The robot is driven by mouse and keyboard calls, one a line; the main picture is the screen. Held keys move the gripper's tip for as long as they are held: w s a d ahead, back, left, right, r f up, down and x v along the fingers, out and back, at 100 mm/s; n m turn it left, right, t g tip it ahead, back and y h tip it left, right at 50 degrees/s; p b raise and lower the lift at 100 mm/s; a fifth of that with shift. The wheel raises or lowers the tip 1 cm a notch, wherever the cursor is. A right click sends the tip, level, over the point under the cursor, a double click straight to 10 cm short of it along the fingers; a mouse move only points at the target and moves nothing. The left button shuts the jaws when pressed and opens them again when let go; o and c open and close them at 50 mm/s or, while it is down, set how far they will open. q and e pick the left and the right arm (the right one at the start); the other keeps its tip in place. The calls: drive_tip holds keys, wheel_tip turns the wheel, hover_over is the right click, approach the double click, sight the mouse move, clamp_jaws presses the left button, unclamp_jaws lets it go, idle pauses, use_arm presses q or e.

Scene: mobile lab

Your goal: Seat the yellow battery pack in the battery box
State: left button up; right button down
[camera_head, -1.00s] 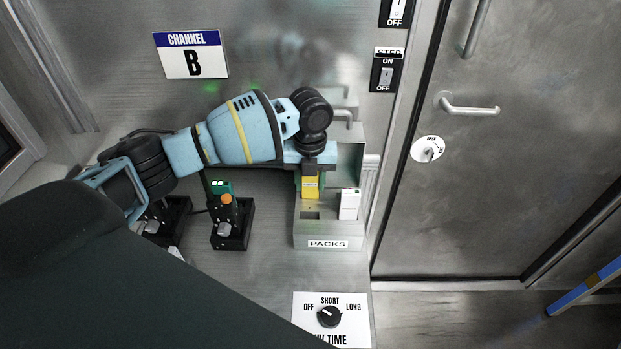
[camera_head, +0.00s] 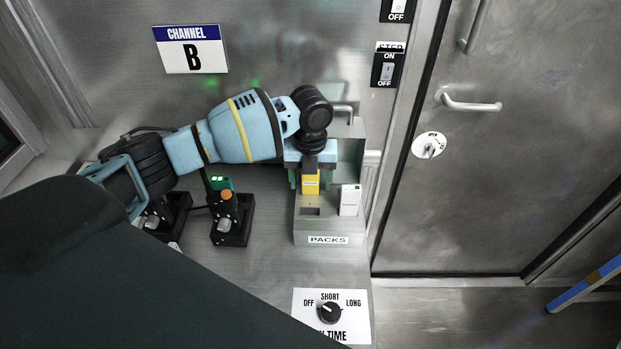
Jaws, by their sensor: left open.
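The yellow battery pack (camera_head: 311,184) stands upright in the back part of the grey box labelled PACKS (camera_head: 328,240). My left gripper (camera_head: 308,178) is above and around the pack, with its green fingers spread apart, one on each side. The gripper body hides the top of the pack. A white pack (camera_head: 350,200) stands in the same box to the right, and an empty slot (camera_head: 311,212) shows in front of the yellow pack. No other box is labelled as the battery box. My right gripper is not in view.
Two black devices stand left of the box; the nearer one (camera_head: 232,222) has an orange knob and green display. A dial panel (camera_head: 330,316) lies in front. A metal door (camera_head: 480,180) is at the right. Bare bench lies between the devices and the box.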

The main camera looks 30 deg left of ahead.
use_arm(q)
wheel_tip(320, 180, up, 8)
drive_tip(key=shift+f, duration=0.1)
drive_tip(key=shift+f, duration=0.1)
idle(0.8)
